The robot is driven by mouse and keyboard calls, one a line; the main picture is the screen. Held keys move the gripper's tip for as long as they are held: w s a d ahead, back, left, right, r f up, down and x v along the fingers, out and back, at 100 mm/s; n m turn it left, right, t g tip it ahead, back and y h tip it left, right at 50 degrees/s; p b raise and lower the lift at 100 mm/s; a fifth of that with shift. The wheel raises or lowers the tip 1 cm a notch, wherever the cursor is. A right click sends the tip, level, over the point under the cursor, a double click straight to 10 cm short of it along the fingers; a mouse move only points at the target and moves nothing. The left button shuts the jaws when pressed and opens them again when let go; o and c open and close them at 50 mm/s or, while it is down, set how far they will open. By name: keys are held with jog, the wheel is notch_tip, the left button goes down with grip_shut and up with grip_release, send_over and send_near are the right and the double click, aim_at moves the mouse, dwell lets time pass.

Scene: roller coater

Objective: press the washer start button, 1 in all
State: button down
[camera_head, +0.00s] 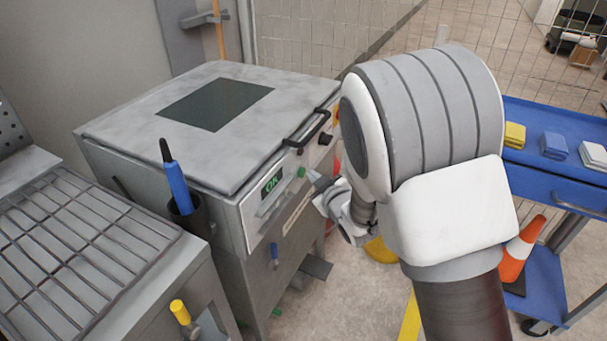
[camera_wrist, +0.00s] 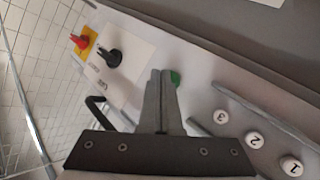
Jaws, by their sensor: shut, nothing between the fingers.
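The washer (camera_head: 205,95) is a grey box-shaped machine with a shut lid and a front control panel. Its small display (camera_head: 271,184) reads "OK" in green. A green button (camera_head: 301,172) sits on the panel to the right of the display. In the wrist view the green button (camera_wrist: 176,78) is partly hidden behind my fingertips. My gripper (camera_head: 316,180) is in front of the panel, close to the green button. In the wrist view my gripper (camera_wrist: 161,74) is shut and empty, its tips overlapping the button's left side. I cannot tell whether they touch it.
A black handle (camera_head: 307,128) juts from the lid's front. A blue cart (camera_head: 550,180) and orange cone (camera_head: 521,250) stand right.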

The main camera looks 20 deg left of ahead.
jog(key=shift+w+a, duration=0.1)
jog(key=shift+a, duration=0.35)
dwell(0.8)
jog(key=shift+d, duration=0.1)
jog(key=shift+d+b, duration=0.45)
jog(key=shift+d, duration=0.3)
jog(key=shift+d, duration=0.1)
jog(key=shift+s+d+b, duration=0.15)
jog(key=shift+d+b, duration=0.1)
jog(key=shift+d, duration=1)
jog(key=shift+s+d+b, duration=0.15)
jog(key=shift+d+b, duration=0.1)
jog(key=shift+d, duration=0.95)
